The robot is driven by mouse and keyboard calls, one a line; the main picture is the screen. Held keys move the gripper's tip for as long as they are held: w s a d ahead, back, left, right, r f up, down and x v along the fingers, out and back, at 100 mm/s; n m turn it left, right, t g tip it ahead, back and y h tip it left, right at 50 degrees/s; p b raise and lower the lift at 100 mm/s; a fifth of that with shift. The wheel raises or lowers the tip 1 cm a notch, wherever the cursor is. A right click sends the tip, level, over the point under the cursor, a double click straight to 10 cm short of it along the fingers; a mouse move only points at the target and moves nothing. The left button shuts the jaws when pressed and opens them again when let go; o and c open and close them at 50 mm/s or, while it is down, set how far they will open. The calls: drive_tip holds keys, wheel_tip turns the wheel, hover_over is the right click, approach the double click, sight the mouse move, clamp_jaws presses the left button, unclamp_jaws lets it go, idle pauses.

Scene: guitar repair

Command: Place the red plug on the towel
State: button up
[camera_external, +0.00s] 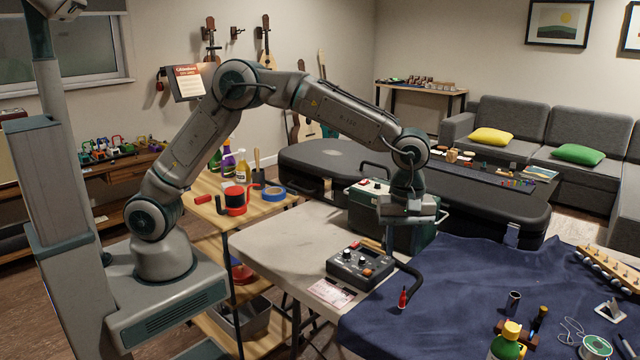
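A small red plug-like piece (403,298) with a dark tip stands or lies on the near left part of the dark blue towel (460,275), close to its left edge. A thick black cable from the grey pedal box (360,268) curves down beside it; I cannot tell whether they are joined. My gripper (390,240) points down above the far side of the white table, behind the pedal box and apart from the red piece. Its fingers are small and partly lost against the dark green case (365,205), so its opening and any held thing are unclear.
A yellow-capped bottle (508,340), a wire spool (596,346), a small dark cylinder (513,302) and a guitar neck (610,268) lie on the towel's right side. A pink-white card (331,292) lies by the pedal. The white table (285,240) is bare at left.

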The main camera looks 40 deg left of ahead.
drive_tip(key=w+a+r+m+t, duration=0.1)
drive_tip(key=w+a+r+m, duration=0.2)
drive_tip(key=a, duration=1)
drive_tip(key=w+a+r+m, duration=0.1)
drive_tip(key=w+a+r, duration=0.3)
drive_tip(key=a, duration=0.9)
drive_tip(key=s+a+m, duration=0.2)
drive_tip(key=s+a, duration=0.5)
drive_tip(key=a, duration=0.4)
drive_tip(key=s+a+f+m+t, duration=0.1)
drive_tip(key=s+a+m, duration=0.1)
drive_tip(key=s+a, duration=0.6)
drive_tip(key=a, duration=0.4)
drive_tip(key=shift+f, duration=0.15)
